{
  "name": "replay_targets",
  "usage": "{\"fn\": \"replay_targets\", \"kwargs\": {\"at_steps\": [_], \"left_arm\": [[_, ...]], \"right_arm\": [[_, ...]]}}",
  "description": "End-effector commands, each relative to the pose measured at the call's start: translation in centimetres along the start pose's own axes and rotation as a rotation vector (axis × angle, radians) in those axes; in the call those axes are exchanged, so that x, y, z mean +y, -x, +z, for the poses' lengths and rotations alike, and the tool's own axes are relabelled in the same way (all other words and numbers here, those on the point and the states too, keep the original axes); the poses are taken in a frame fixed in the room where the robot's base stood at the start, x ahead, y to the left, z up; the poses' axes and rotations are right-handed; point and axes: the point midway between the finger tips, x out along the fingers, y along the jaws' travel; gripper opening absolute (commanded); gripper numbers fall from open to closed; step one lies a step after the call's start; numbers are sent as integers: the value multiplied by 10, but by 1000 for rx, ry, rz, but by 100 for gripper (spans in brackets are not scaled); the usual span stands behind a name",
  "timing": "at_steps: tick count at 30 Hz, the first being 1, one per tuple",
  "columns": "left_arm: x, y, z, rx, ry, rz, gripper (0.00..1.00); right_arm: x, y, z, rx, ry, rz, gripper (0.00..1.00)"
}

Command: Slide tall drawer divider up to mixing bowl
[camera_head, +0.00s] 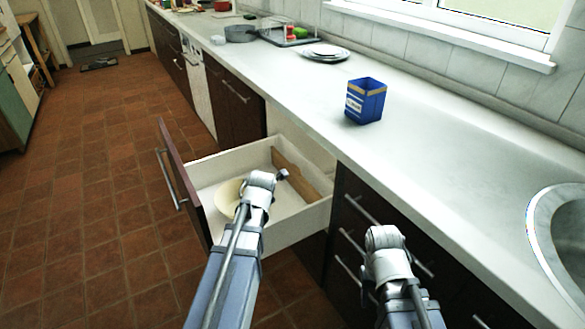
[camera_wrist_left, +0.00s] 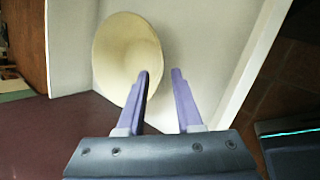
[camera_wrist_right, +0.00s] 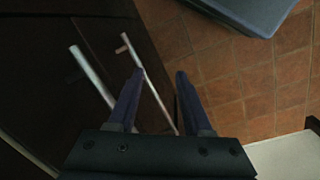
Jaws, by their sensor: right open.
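The tall drawer divider (camera_head: 302,176) is a brown wooden board standing in the open drawer, on the counter side. The mixing bowl (camera_head: 228,198) is cream-coloured and lies in the same drawer, nearer its front and apart from the divider; my left arm partly covers it. In the left wrist view the bowl (camera_wrist_left: 127,55) is beside my left gripper (camera_wrist_left: 160,74), whose fingers are apart with nothing clearly held. The divider cannot be made out there. My right gripper (camera_wrist_right: 160,74) is open and empty, with cabinet handles and floor below it.
The open drawer (camera_head: 300,222) has white walls and a dark front. A blue container (camera_head: 365,100), plates (camera_head: 324,53) and a sink (camera_head: 560,240) are on the counter (camera_head: 440,160). Closed drawers with bar handles are by my right arm. The tiled floor (camera_head: 90,200) at left is clear.

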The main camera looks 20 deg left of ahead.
Motion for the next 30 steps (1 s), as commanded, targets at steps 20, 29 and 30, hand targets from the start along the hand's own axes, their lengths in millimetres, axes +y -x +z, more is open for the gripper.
{"fn": "replay_targets", "kwargs": {"at_steps": [20, 29, 30], "left_arm": [[46, -59, 59, 14, -73, -291, 82], [81, -84, 98, -80, -163, -531, 100], [83, -85, 100, -89, -169, -545, 100]], "right_arm": [[1, 13, 1, 0, -1, -2, 50], [1, 21, 1, 0, -1, -4, 50], [1, 21, 1, 0, -1, -4, 50]]}}
